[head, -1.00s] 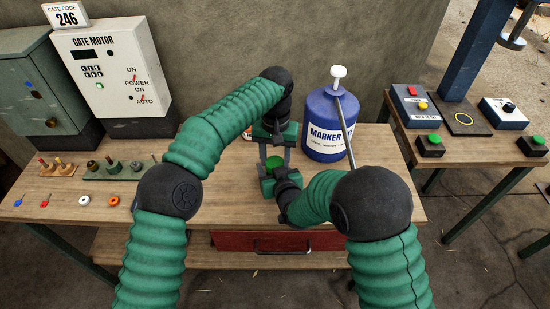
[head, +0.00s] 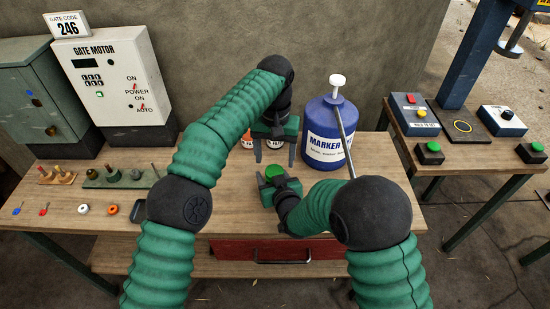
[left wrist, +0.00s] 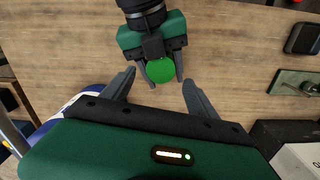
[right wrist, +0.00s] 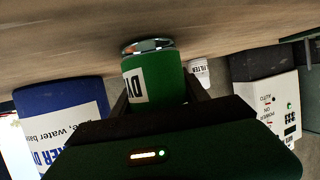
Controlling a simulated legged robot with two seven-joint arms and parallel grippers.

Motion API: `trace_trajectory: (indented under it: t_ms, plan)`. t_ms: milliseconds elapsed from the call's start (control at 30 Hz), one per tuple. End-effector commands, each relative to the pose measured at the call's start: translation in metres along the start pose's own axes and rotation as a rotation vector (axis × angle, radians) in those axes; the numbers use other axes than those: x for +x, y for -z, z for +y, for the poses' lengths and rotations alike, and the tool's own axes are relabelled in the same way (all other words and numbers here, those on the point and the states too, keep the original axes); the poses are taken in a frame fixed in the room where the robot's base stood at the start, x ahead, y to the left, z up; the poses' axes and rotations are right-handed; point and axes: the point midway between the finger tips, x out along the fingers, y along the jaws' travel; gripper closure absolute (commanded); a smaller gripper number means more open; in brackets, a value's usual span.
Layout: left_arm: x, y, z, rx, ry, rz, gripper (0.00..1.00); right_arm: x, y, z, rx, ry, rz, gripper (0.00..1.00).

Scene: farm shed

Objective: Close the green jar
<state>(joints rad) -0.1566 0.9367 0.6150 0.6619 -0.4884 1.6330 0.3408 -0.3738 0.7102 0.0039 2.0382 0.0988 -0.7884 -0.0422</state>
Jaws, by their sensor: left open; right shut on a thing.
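The green jar (head: 274,171) stands on the bench with its round green top facing up. That top also shows as a green disc in the left wrist view (left wrist: 160,70). I cannot tell if the disc is a seated lid. In the right wrist view, which is upside down, the jar's green body (right wrist: 152,80) has a white label and a shiny end at the table. My right gripper (head: 276,184) is shut around the jar from the front. My left gripper (head: 275,154) is open and empty, pointing down above and behind the jar, apart from it.
A blue marker container (head: 325,135) with a white pump stands close right of the jar.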

Motion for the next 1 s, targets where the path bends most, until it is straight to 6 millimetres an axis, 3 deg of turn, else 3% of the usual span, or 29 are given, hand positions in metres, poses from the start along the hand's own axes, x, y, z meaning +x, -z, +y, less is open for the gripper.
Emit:
trace_trajectory:
  t_ms: [133,400,767,1000]
  plan:
    - [-0.004,0.001,-0.001,-0.080,0.001,-0.002,0.36,0.000,0.000,0.000,0.000,0.000,0.000,1.00]
    - [-0.033,0.001,0.000,-0.545,0.001,0.001,0.36,0.000,0.000,0.000,0.000,0.000,0.001,1.00]
    - [-0.034,0.000,-0.001,-0.574,0.001,-0.001,0.36,0.000,0.000,0.000,0.000,0.000,0.001,1.00]
    - [-0.014,0.000,-0.002,-0.572,0.003,-0.003,0.36,0.000,0.000,0.000,0.000,0.000,0.001,1.00]
